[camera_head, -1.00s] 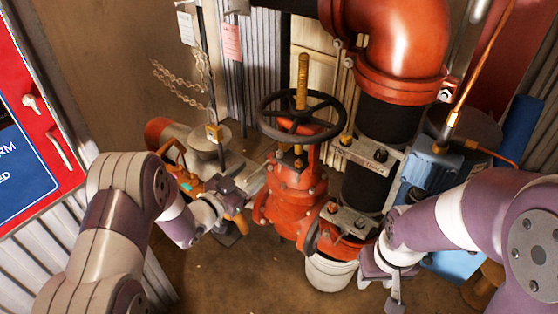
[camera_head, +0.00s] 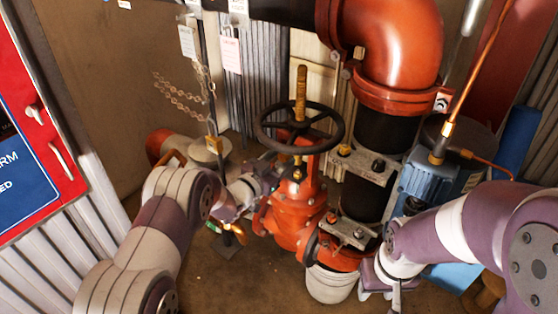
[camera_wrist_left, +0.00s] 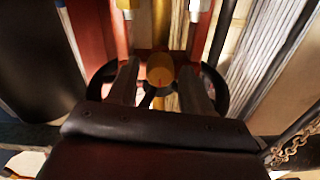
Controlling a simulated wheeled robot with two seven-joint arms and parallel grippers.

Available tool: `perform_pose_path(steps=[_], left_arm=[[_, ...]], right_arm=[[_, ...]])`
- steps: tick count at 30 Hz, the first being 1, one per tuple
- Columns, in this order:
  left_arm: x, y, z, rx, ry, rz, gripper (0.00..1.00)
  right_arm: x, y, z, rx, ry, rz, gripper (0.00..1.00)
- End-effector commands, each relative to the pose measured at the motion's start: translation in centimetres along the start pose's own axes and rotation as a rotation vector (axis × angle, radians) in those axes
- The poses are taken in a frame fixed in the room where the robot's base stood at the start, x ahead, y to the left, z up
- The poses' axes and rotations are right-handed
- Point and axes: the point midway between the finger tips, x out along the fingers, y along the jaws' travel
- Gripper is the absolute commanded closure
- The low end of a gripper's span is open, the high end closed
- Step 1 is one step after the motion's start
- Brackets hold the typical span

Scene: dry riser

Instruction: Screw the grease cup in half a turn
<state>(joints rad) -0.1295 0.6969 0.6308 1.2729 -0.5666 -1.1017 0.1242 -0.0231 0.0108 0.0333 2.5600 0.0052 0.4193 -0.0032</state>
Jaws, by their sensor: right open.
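The grease cup looks like a round brass piece (camera_wrist_left: 160,69) in the left wrist view, between the tips of my left gripper (camera_wrist_left: 160,84), with narrow gaps visible on both sides. In the head view a small brass fitting (camera_head: 298,173), probably the cup, sits on the red valve (camera_head: 294,212) below the black handwheel (camera_head: 262,138). My left gripper (camera_head: 272,180) is open beside the valve's yoke, its tips partly hidden by the wheel and its own body. My right gripper (camera_head: 393,297) is open and low at the bottom, right of the white bucket.
A large red pipe elbow (camera_head: 395,40) and black pipe stand behind the valve. A blue pump (camera_head: 425,185) with a copper line is at the right. The white bucket (camera_head: 330,284) is under the valve flange. Chains (camera_head: 180,95) hang on the left wall.

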Motion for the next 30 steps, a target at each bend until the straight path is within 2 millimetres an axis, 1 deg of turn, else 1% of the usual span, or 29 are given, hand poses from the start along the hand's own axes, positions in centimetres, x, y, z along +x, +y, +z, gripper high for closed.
perform_pose_path(steps=[1,2,3,4,11,17,23,30], left_arm=[[0.0,0.0,0.0,0.000,0.000,0.000,0.69],[0.0,0.0,0.0,0.000,0.000,0.000,0.79],[0.0,0.0,0.0,0.000,0.000,0.000,0.92],[0.0,0.0,0.0,0.000,0.000,0.000,0.99],[0.0,0.0,0.1,0.011,0.000,0.000,0.99],[0.0,0.0,0.3,0.080,0.000,-0.001,0.99],[0.0,0.1,0.5,0.226,0.001,-0.001,0.99],[-0.1,0.1,0.6,0.454,0.001,0.000,0.99]], right_arm=[[0.0,0.0,0.0,0.000,0.000,0.000,0.57],[0.0,0.0,0.0,0.000,0.000,0.000,0.57],[0.0,0.0,0.0,0.000,0.000,0.000,0.57],[0.0,0.0,0.0,0.000,0.000,0.000,0.57],[0.2,0.0,0.0,0.000,0.000,0.000,0.57],[1.2,0.0,0.1,0.000,0.000,0.000,0.57],[3.0,0.0,0.3,0.000,0.000,0.000,0.57],[5.6,0.0,0.7,0.000,0.000,0.000,0.57]])
